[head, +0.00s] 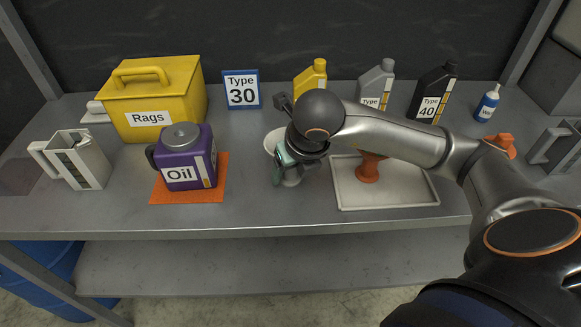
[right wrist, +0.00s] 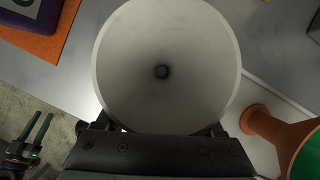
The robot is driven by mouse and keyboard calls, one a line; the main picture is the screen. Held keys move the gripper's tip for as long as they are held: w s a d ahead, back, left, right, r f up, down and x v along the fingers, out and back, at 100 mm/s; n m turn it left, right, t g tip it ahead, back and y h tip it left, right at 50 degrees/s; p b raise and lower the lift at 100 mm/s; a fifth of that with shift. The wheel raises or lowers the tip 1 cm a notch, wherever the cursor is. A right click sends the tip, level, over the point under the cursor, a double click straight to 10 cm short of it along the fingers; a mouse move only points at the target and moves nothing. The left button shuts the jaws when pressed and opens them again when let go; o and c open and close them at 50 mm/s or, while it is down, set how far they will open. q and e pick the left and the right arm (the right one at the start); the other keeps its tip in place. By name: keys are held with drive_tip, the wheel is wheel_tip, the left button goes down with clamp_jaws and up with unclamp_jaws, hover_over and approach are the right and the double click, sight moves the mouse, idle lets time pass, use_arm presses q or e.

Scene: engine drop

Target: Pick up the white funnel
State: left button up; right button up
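The white funnel (head: 273,141) stands mouth up near the front middle of the table, partly hidden behind my right gripper (head: 289,165). In the right wrist view, the wide mouth of the funnel (right wrist: 165,65) fills the middle, with the dark spout hole at its centre. The right gripper's finger bases show spread apart on both sides under the rim. The fingertips are hidden beneath the funnel, so contact cannot be seen. My left gripper (right wrist: 42,120) shows at the lower left of the right wrist view, two prongs apart and empty, away from the funnel.
A purple oil jug (head: 185,160) stands on an orange mat (head: 157,193) left of the funnel. A tray (head: 400,193) with an orange funnel (head: 368,168) lies right. A yellow rags box (head: 190,90), a Type 30 sign (head: 241,90) and several bottles stand behind.

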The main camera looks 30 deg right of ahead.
drive_tip(key=c, duration=1)
drive_tip(key=shift+r, duration=0.1)
